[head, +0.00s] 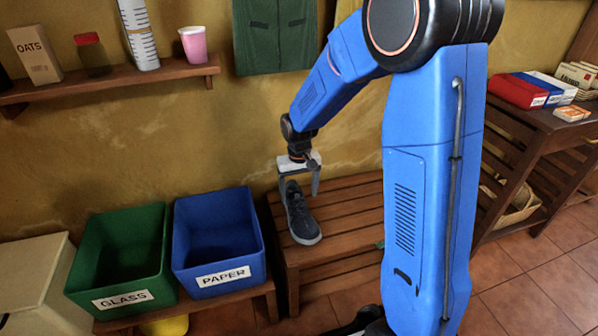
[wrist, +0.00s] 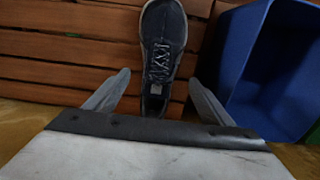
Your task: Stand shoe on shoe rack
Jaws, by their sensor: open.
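A dark blue-grey shoe (head: 300,213) with laces stands upright, sole down, on the wooden slatted rack (head: 345,212). Its toe points toward the front of the rack. In the wrist view the shoe (wrist: 162,45) lies ahead, its heel end nearest, over the slats (wrist: 70,50). My gripper (head: 299,192) is above and behind the heel end. In the wrist view my gripper (wrist: 157,88) has its fingers spread, one on each side of the heel, with gaps visible between them and the shoe.
A blue PAPER bin (head: 218,262) stands close left of the rack, with a green GLASS bin (head: 122,282) beside it. A wall shelf (head: 120,83) hangs at upper left. A wooden table (head: 530,125) stands at right. Tiled floor (head: 510,275) lies open at lower right.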

